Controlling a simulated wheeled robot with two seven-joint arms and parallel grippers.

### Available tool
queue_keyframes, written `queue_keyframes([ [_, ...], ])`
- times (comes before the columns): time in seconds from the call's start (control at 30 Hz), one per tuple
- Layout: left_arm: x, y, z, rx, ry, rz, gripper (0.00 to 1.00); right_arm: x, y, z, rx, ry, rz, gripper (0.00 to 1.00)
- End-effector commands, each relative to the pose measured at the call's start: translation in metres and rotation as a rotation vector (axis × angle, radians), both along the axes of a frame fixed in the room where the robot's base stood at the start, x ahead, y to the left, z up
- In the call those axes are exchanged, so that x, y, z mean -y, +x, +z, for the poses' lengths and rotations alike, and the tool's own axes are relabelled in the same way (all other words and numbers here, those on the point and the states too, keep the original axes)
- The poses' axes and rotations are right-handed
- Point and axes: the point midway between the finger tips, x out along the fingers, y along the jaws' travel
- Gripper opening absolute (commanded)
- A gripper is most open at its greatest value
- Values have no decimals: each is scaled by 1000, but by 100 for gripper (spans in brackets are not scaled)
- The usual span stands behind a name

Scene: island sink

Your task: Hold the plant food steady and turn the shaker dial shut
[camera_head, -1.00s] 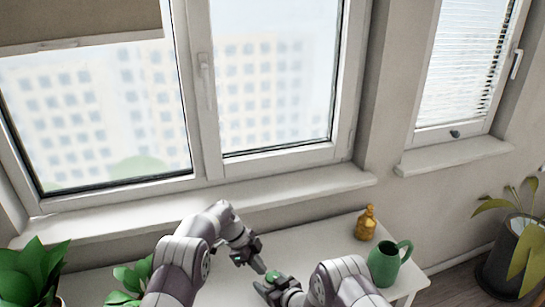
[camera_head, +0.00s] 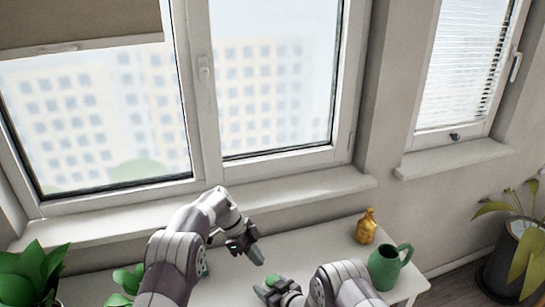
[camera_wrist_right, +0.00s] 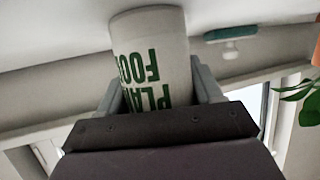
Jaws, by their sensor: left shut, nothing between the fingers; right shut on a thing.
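The plant food container (camera_wrist_right: 150,45) is whitish with green lettering, which reads upside down in the right wrist view. My right gripper (camera_wrist_right: 158,88) is shut on it there, one finger on each side. In the head view the right gripper (camera_head: 268,293) is low in the picture, and a green top (camera_head: 272,281) shows at its fingers, with the container's body hidden. My left gripper (camera_head: 259,260) is shut and empty, just above and left of the green top, with a small gap seemingly between them. The dial's setting is too small to tell.
An amber bottle (camera_head: 366,227) and a green jug (camera_head: 388,268) stand at the right end of the white table (camera_head: 315,245). Leafy plants (camera_head: 28,272) stand at the left. The window sill (camera_head: 300,193) runs behind. A teal-topped item (camera_wrist_right: 230,34) shows in the right wrist view.

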Motion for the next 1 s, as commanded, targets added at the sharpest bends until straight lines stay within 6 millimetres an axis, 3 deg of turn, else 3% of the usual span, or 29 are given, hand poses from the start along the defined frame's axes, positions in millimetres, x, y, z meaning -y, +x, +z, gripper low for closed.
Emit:
queue_keyframes([
  [0.4,0,0,9,-1,0,0,0,0,0,0,1,1,0,30],
  [0.43,0,0,9,-1,0,0,0,0,0,0,1,1,0,68],
  [0.5,0,0,8,-1,0,0,0,0,0,0,1,1,0,91],
  [0.53,0,0,8,-1,0,0,0,0,0,0,1,1,0,95],
  [0.83,0,0,8,-1,1,0,0,2,-2,1,0,0,-1,95],
  [1.0,0,0,8,-1,1,0,0,20,-26,14,-1,0,-4,95],
])
